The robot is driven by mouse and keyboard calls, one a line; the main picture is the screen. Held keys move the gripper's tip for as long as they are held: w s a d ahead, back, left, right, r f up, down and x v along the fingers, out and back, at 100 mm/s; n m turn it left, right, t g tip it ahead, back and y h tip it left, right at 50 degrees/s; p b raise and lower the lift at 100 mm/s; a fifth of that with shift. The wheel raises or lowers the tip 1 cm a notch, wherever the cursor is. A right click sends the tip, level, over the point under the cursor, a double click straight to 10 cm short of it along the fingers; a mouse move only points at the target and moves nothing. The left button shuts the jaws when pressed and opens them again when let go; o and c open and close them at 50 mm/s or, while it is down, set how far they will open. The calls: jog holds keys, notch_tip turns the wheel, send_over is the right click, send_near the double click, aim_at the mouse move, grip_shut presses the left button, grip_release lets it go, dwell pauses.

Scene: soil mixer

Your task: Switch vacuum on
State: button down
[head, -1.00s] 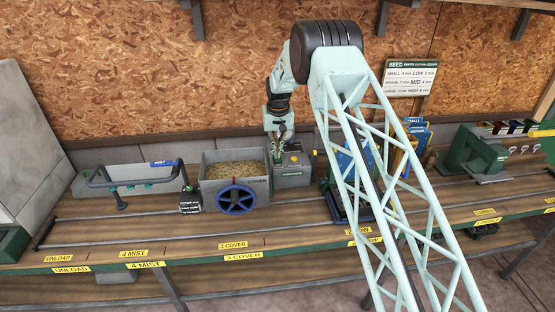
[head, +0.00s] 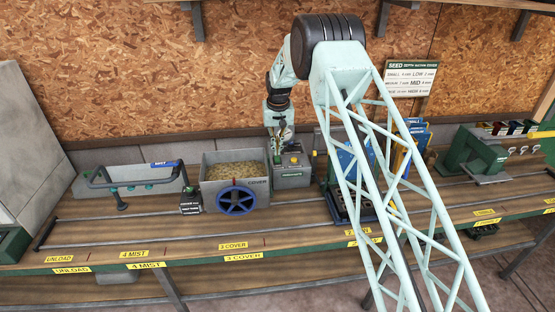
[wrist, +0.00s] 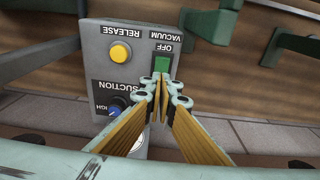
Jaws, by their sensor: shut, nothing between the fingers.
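The grey vacuum control box (head: 293,178) stands on the bench beside the hopper. In the wrist view its panel (wrist: 138,52) appears upside down, with a green switch (wrist: 161,63) by the words VACUUM and OFF. A yellow RELEASE button (wrist: 120,53) and a blue-topped SUCTION knob (wrist: 115,112) are on the same panel. My gripper (wrist: 160,82) is shut and empty, its fingertips together right by the green switch and overlapping its lower edge in the picture. I cannot tell whether they touch it. My gripper (head: 281,150) also shows over the box in the head view.
A hopper of tan material (head: 234,172) with a blue handwheel (head: 237,200) stands just left of the box. Blue and yellow plates (head: 408,150) stand to the right, partly behind my arm. Rails (head: 150,219) run along the bench front.

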aim_at(278, 158)
jog(key=shift+r+p, duration=0.5)
jog(key=shift+r, duration=1.6)
jog(key=shift+r, duration=0.1)
